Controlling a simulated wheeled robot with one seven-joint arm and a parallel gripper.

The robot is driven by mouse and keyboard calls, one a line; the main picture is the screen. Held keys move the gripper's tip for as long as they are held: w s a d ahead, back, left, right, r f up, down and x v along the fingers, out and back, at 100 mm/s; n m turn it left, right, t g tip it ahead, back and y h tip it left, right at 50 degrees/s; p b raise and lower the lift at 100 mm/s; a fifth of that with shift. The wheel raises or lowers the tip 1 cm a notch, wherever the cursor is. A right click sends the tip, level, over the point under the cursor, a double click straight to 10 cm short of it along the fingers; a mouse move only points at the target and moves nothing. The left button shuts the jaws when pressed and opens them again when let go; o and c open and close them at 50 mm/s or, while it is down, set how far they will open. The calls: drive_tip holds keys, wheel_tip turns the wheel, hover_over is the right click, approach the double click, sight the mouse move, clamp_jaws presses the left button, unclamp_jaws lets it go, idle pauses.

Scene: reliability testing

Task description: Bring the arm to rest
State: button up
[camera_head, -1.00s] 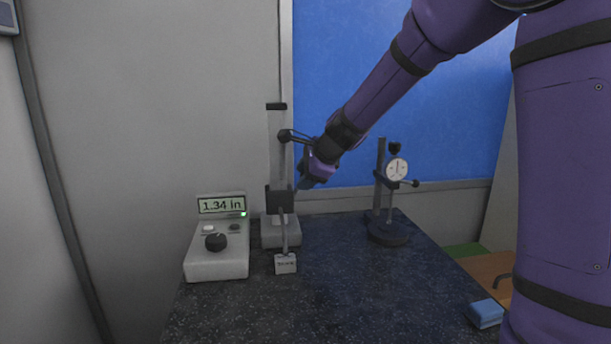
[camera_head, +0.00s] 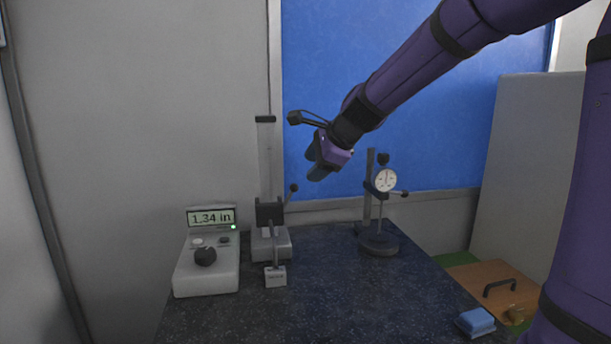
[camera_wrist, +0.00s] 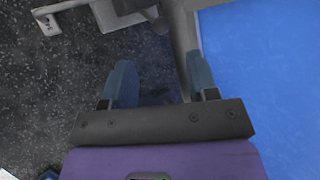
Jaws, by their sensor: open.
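My arm is purple with black bands and reaches in from the upper right in the head view. My gripper (camera_head: 316,162) hangs in the air above the back of the dark speckled table, in front of the blue panel. In the wrist view my gripper (camera_wrist: 160,82) shows two blue fingers spread apart with nothing between them. It is apart from the height gauge (camera_head: 266,180), a clear column with a black clamp and a ball-ended lever, which stands to its left. The dial indicator stand (camera_head: 378,242) is below and to its right.
A grey readout box (camera_head: 207,270) showing 1.34 in stands at the table's left. A small blue block (camera_head: 475,321) lies near the table's right edge. A brown case (camera_head: 495,285) with a black handle is beyond that edge. The middle of the table (camera_head: 330,290) is clear.

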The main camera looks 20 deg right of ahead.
drive_tip(key=shift+s+d+r, duration=0.2)
drive_tip(key=shift+s+r, duration=0.2)
drive_tip(key=shift+r, duration=0.05)
drive_tip(key=s+f+n+g+h, duration=0.1)
drive_tip(key=s+n, duration=0.9)
drive_tip(key=s, duration=0.5)
drive_tip(key=s+f+n+g+h, duration=0.1)
drive_tip(key=s+f+n+h, duration=0.1)
drive_tip(key=s+n, duration=0.7)
drive_tip(key=s, duration=0.6)
drive_tip(key=shift+s+d+f+n+g+h, duration=0.2)
drive_tip(key=shift+s+d+n+g+h, duration=0.1)
drive_tip(key=shift+d+n, duration=0.1)
